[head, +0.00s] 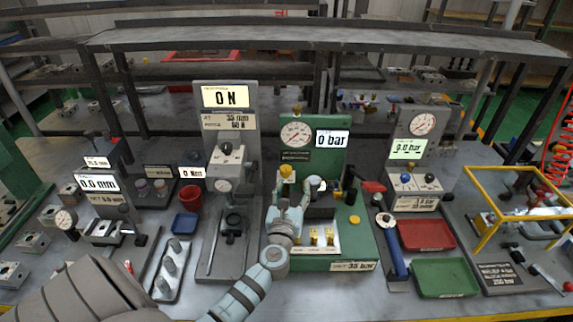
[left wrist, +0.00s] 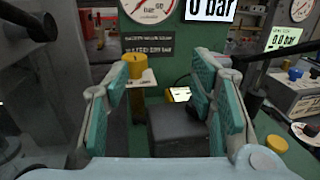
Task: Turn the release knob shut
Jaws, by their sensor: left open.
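The green test stand (head: 330,264) is in the middle of the head view, with a round gauge (head: 296,134) and a "0 bar" display (head: 333,139). A yellow knob (head: 286,172) stands upright on it; the left wrist view shows a yellow cylinder (left wrist: 134,67) there. A second, round yellow knob (head: 355,219) is at the stand's right side, also in the left wrist view (left wrist: 276,144). I cannot tell which is the release knob. My left gripper (head: 298,203) is open over the stand. A dark block (left wrist: 176,130) shows between its fingers; contact is unclear.
Small yellow-topped fittings (head: 314,236) stand at the front of the stand. A blue-handled tool (head: 393,250), a red tray (head: 426,234) and a green tray (head: 444,277) lie to the right. A grey press (head: 225,150) stands close on the left. A shelf (head: 330,36) spans the back.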

